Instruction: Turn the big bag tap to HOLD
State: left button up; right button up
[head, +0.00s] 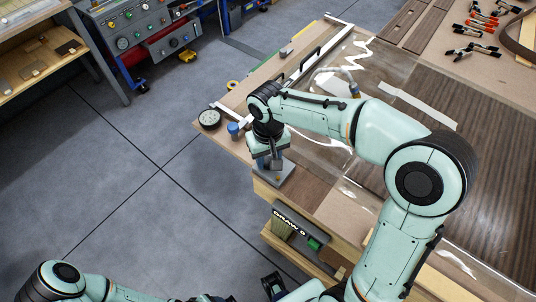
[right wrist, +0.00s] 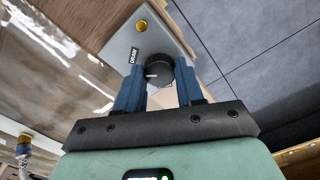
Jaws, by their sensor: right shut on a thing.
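The tap is a black round knob (right wrist: 160,72) on a grey plate (right wrist: 150,38) lettered DRAW. A white line on the knob points left in the right wrist view. My right gripper (right wrist: 158,90) is shut on the knob, one blue finger on each side. In the head view my right gripper (head: 268,163) is over the grey plate (head: 287,183) at the table corner and hides the knob. The clear bag film (head: 345,160) covers the table top. My left arm (head: 65,278) shows at the bottom left; its gripper is not clear.
A round dial (head: 209,119) and a blue cap (head: 233,128) are at the table's left corner. Several clamps (head: 475,48) lie at the back right. The floor (head: 130,170) to the left is clear.

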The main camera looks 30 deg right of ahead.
aim_at(268, 161)
jog(key=n, duration=0.3)
jog(key=shift+n+p, duration=0.4)
pick_arm(q)
jog(key=shift+w+r+p, duration=0.2)
jog(key=shift+w+r, duration=0.05)
jog(key=shift+r, duration=0.25)
jog(key=shift+w+r+p, duration=0.15)
jog(key=shift+w+r, duration=0.1)
jog(key=shift+r, duration=0.25)
pick_arm(e)
jog(key=shift+n, duration=1.8)
jog(key=o, duration=1)
jog(key=shift+o, duration=0.2)
pick_arm(q)
jog(key=shift+w+r+p, duration=0.4)
jog(key=shift+r+p, duration=0.1)
jog(key=shift+r, duration=0.15)
jog(key=shift+w+r+p, duration=0.35)
jog(key=shift+r+p, duration=0.15)
jog(key=shift+r, duration=0.1)
pick_arm(e)
notch_tip(268, 161, up, 13)
jog(key=shift+r, duration=0.2)
